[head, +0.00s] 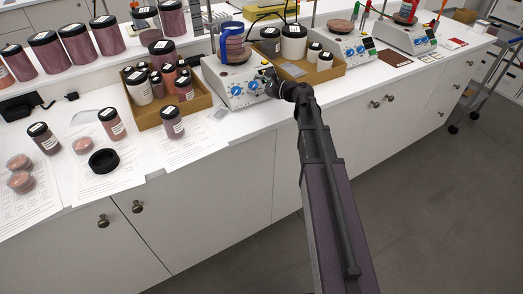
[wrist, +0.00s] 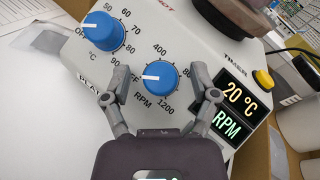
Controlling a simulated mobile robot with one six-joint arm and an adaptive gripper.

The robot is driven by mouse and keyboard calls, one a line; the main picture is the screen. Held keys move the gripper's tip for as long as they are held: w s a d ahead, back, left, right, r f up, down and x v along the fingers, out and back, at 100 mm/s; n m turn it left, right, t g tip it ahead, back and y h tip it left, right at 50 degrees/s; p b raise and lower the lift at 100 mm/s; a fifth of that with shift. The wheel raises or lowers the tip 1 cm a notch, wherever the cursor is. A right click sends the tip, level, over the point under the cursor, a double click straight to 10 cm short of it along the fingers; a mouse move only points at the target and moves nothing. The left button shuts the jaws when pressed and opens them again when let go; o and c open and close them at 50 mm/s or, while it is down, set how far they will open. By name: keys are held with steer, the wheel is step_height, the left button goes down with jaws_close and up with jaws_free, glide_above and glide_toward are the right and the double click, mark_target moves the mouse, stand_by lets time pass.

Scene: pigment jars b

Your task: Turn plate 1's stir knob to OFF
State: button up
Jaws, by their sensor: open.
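Plate 1 (head: 230,75) is a white hot plate with two blue knobs, on the bench in the head view. Its stir knob (wrist: 160,77), marked RPM, is blue; its white pointer faces left, towards the OFF lettering, which is partly hidden. In the head view the stir knob (head: 253,85) is the right one. My gripper (wrist: 160,86) is open, with one finger on each side of the stir knob; I cannot tell whether they touch it. The temperature knob (wrist: 103,31) is at the upper left. The display (wrist: 237,105) reads 20 °C above RPM; any RPM number is hidden.
A cardboard tray of jars (head: 158,118) stands left of plate 1, another tray (head: 310,84) right of it. A dark round vessel (wrist: 298,55) shows at the upper right in the wrist view. Two more hot plates stand farther right. The bench front (head: 235,185) drops to the floor.

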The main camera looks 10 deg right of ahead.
steer(key=m+t+h+b, duration=0.1)
steer(key=m+t, duration=0.1)
steer(key=m, duration=0.1)
steer(key=m+t+h, duration=0.2)
steer(key=m, duration=0.2)
steer(key=shift+s+a+m+h+b, duration=0.1)
steer(key=shift+a+m+h+b, duration=0.05)
steer(key=shift+m+h+b, duration=0.2)
steer(key=shift+m+t+h, duration=0.5)
steer(key=shift+m+h, duration=0.65)
steer(key=shift+m, duration=0.45)
steer(key=shift+m+t+h, duration=0.5)
steer(key=shift+m+h, duration=0.6)
steer(key=shift+m, duration=0.45)
